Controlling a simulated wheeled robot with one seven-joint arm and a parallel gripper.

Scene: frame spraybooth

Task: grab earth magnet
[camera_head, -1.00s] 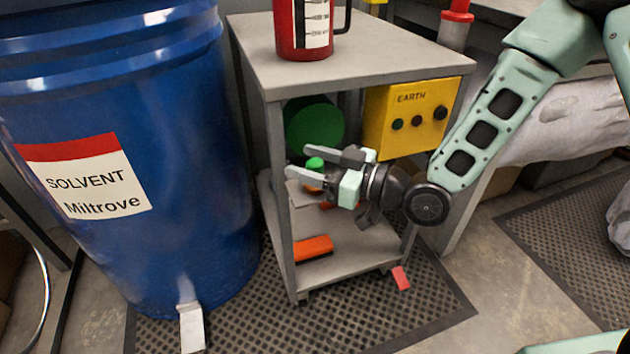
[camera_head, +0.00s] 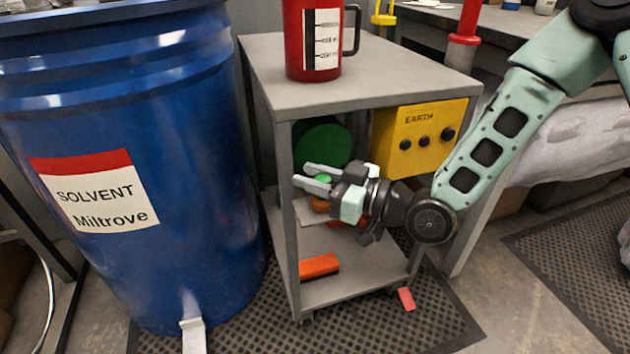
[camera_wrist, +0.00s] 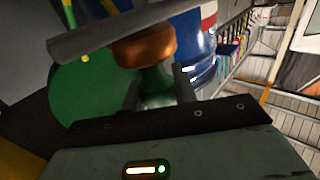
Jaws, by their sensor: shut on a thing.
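The earth magnet (camera_head: 323,178) appears to be the small piece with a green top, with a copper-orange part below it. It is between the fingers of my gripper (camera_head: 316,177), inside the open side of the grey cart. In the wrist view its copper-orange disc (camera_wrist: 146,46) and dark green body (camera_wrist: 158,84) show between the two fingers. My gripper is shut on it, and the fingers hide part of it. A yellow box marked EARTH (camera_head: 420,138) is fixed under the cart's top, right of my gripper.
A large green round object (camera_head: 322,142) is just behind my gripper. The grey cart (camera_head: 400,73) has posts close by and a red mug (camera_head: 313,45) on top. An orange block (camera_head: 319,266) lies on its lower shelf. A blue solvent drum (camera_head: 205,240) stands left.

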